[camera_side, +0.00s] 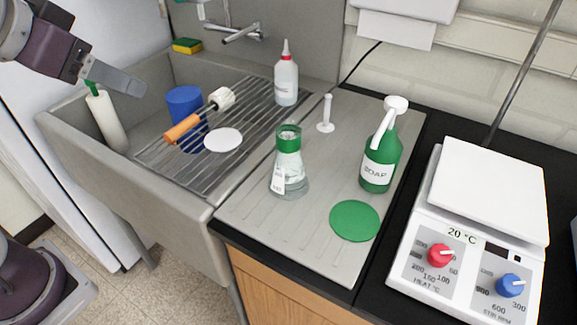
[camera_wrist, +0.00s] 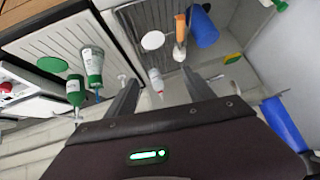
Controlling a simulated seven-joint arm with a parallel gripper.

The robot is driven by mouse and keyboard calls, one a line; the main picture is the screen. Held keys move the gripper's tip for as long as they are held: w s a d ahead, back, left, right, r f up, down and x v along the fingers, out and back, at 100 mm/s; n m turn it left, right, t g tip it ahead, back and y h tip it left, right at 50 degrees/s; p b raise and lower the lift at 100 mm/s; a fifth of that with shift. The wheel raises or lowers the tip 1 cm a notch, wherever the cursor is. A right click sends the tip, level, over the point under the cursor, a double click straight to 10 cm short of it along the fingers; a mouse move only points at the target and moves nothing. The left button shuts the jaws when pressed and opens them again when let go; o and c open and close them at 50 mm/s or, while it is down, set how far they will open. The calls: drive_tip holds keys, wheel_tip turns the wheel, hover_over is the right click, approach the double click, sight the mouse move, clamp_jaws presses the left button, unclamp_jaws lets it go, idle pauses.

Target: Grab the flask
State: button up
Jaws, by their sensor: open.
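The flask (camera_side: 288,170) is a clear conical glass vessel with a green top and a white label. It stands upright on the grey drainboard (camera_side: 245,215), right of the sink; it also shows in the wrist view (camera_wrist: 92,62), left of my fingers. My gripper (camera_side: 138,88) is at the upper left in the side view, above the sink's left side and well apart from the flask. In the wrist view, its two fingers (camera_wrist: 158,80) are spread, with nothing held between them.
A green soap bottle (camera_side: 379,160) stands right of the flask, with a green disc (camera_side: 355,221) in front. A white stand (camera_side: 326,118) and squeeze bottle (camera_side: 286,82) are behind. A rack (camera_side: 185,178) holds a brush (camera_side: 190,122) and blue cup. A hotplate (camera_side: 470,265) is at right.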

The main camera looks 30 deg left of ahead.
drive_tip(key=w+d+m+t, duration=0.1)
drive_tip(key=w+d+t, duration=0.1)
drive_tip(key=w, duration=0.5)
drive_tip(key=m+h, duration=0.6)
drive_tip(key=h, duration=0.4)
hover_over(289, 159)
drive_tip(key=s+a, duration=0.1)
drive_tip(key=a, duration=0.2)
wheel_tip(289, 159, down, 3)
drive_tip(key=shift+t+y, duration=0.3)
drive_tip(key=shift+t, duration=0.2)
wheel_tip(289, 159, down, 10)
drive_tip(key=shift+w+r, duration=0.1)
drive_tip(key=shift+r, duration=0.15)
drive_tip(key=x, duration=0.6)
drive_tip(key=shift+w+d+f, duration=0.1)
drive_tip(key=shift+w+f, duration=0.05)
clamp_jaws()
